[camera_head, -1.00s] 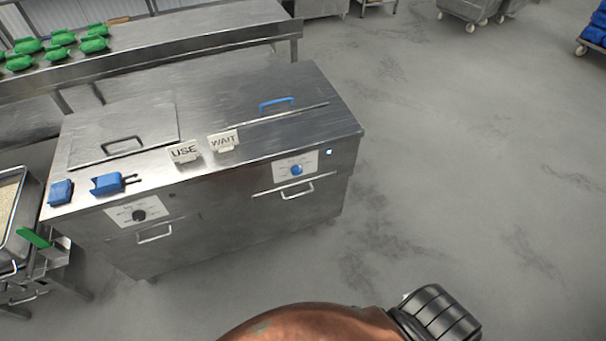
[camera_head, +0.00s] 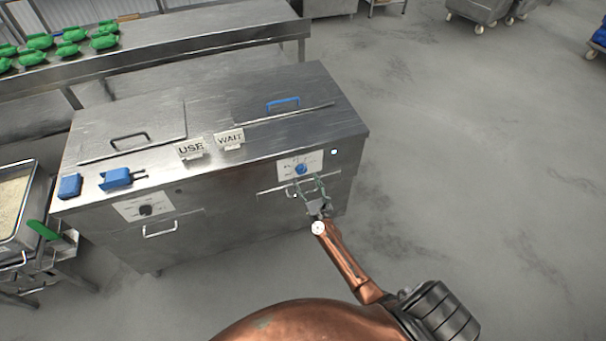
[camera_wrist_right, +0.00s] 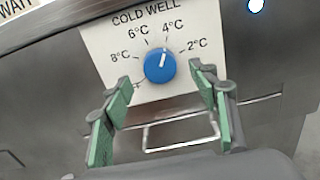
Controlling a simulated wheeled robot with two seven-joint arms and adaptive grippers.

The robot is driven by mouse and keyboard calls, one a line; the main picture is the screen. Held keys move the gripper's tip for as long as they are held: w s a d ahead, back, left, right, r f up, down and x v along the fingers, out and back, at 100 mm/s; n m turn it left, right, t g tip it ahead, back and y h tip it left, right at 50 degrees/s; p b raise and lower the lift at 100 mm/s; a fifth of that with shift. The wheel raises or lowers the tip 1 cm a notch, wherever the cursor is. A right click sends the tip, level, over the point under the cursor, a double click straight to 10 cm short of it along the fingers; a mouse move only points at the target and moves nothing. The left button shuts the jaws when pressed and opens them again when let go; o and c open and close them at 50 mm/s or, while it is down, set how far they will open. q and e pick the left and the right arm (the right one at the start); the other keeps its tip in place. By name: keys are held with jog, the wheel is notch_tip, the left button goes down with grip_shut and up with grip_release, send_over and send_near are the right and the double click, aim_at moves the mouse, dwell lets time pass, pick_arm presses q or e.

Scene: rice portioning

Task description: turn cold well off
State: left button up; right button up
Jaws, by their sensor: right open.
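The cold well's blue knob (camera_head: 301,169) sits on a white label on the right front panel of the steel counter. In the right wrist view the knob (camera_wrist_right: 160,66) has a pale mark pointing up, close to 4°C, under the words COLD WELL. My right gripper (camera_head: 308,181) is open in front of the panel, just below the knob. In the wrist view its green-padded fingers (camera_wrist_right: 160,88) stand on either side of the knob's lower part; I cannot tell whether they touch it. A small bluish-white light (camera_head: 334,152) glows right of the label. My left gripper is out of view.
A drawer handle (camera_wrist_right: 180,135) lies just below the knob, behind my fingers. A black knob (camera_head: 145,210) is on the left panel. USE (camera_head: 191,149) and WAIT (camera_head: 230,139) signs stand on the counter.

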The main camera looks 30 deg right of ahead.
aim_at(303, 171)
jog(key=shift+x, duration=2.15)
jog(key=shift+c, duration=0.2)
jog(key=c, duration=1.1)
